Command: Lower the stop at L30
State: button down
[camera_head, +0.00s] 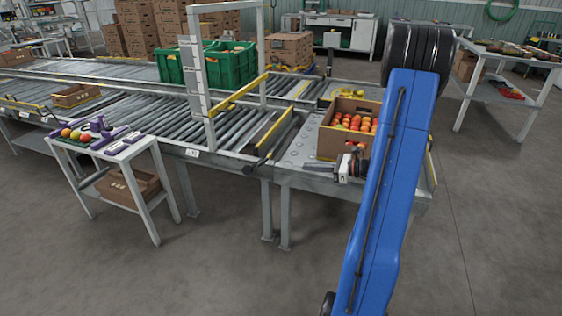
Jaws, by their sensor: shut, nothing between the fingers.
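A yellow-edged bar (278,130) stands across the roller conveyor (175,110), just left of the end table with the box. It looks raised above the rollers. A second yellow bar (240,93) lies slantwise farther back by the white frame post. A small white label (192,152) is on the conveyor's near side rail; its text is too small to read, so I cannot tell which bar is L30. My gripper (316,168) is shut and empty. It points left at the near edge of the end table, in front of the box and right of the nearer bar.
A cardboard box of tomatoes (329,143) stands on the end table (297,152) close behind my gripper. A small side table (148,145) stands front left. Green crates (232,68) are behind. The front floor is clear.

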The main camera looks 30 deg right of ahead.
jog(key=r+x, duration=0.2)
jog(key=x, duration=1.1)
jog(key=shift+w+r, duration=0.2)
jog(key=shift+r, duration=0.25)
jog(key=shift+a, duration=0.15)
